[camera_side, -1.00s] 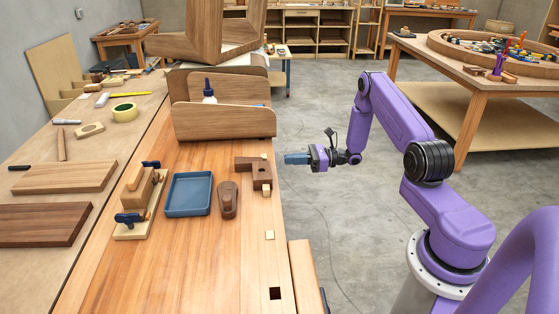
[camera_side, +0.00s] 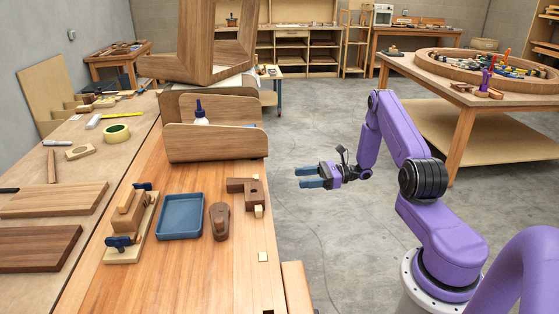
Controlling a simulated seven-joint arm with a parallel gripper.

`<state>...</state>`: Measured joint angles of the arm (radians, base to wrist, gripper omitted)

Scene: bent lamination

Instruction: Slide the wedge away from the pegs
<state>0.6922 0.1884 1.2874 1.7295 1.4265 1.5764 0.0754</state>
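A dark brown, notched wooden block (camera_side: 247,188) lies near the right edge of the workbench. A pale peg (camera_side: 259,211) stands at its near end, and another small pale piece shows at its far side. I cannot tell for certain which part is the wedge, or whether block and pegs touch. Another pale square peg (camera_side: 263,257) sits nearer in the bench top.
A brown hand-plane-like tool (camera_side: 220,221) and a blue tray (camera_side: 180,216) lie left of the block. A clamped wooden fixture (camera_side: 131,224) stands further left. Upright wooden boards (camera_side: 215,142) with a bottle (camera_side: 200,112) block the far end.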

